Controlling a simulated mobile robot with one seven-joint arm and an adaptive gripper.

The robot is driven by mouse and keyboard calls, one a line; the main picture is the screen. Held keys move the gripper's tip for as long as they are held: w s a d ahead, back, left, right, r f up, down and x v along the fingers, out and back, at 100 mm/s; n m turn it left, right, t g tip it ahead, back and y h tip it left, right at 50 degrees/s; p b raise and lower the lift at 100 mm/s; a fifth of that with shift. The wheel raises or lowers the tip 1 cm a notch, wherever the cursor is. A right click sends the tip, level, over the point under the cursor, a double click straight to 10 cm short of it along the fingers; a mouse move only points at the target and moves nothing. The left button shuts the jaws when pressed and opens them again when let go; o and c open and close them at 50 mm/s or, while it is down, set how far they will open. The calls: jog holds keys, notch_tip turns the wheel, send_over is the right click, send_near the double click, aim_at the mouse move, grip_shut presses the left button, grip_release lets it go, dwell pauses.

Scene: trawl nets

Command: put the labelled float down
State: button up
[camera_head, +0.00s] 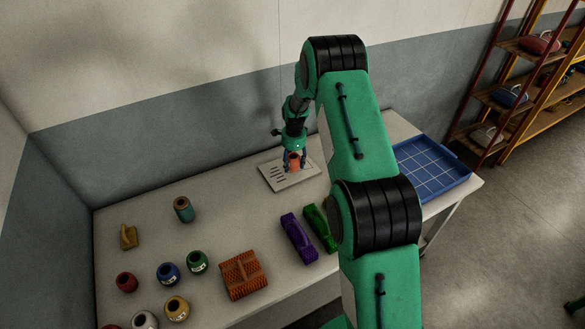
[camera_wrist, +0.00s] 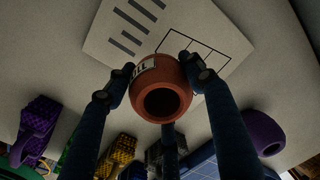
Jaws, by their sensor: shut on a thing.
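The labelled float (camera_head: 294,160) is a small orange-red ring-like piece with a dark hole. In the wrist view the float (camera_wrist: 160,75) has a white label on its upper left side, partly hidden by a finger, with only a few letters showing. My gripper (camera_head: 293,164) is shut on it, with blue fingers on both sides in the wrist view (camera_wrist: 156,78). The float is over a white printed board (camera_head: 275,181) at the back of the table. The board also shows in the wrist view (camera_wrist: 105,40), with dark bars and an outlined grid. I cannot tell whether float and board touch.
A blue gridded tray (camera_head: 465,173) is at the table's right. Several coloured floats stand at left, with a teal cylinder (camera_head: 184,209).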

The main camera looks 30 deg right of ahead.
aim_at(293, 167)
jog(key=shift+w+d, duration=0.15)
jog(key=shift+w, duration=0.3)
jog(key=shift+f, duration=1.75)
jog(key=shift+f+b, duration=0.15)
jog(key=shift+b, duration=0.15)
jog(key=o, duration=1.2)
jog(key=r, duration=0.4)
jog(key=r+p, duration=0.1)
jog(key=r, duration=0.3)
jog(key=s+r, duration=0.1)
jog(key=r, duration=0.3)
jog(key=shift+r, duration=0.1)
jog(key=shift+r, duration=0.1)
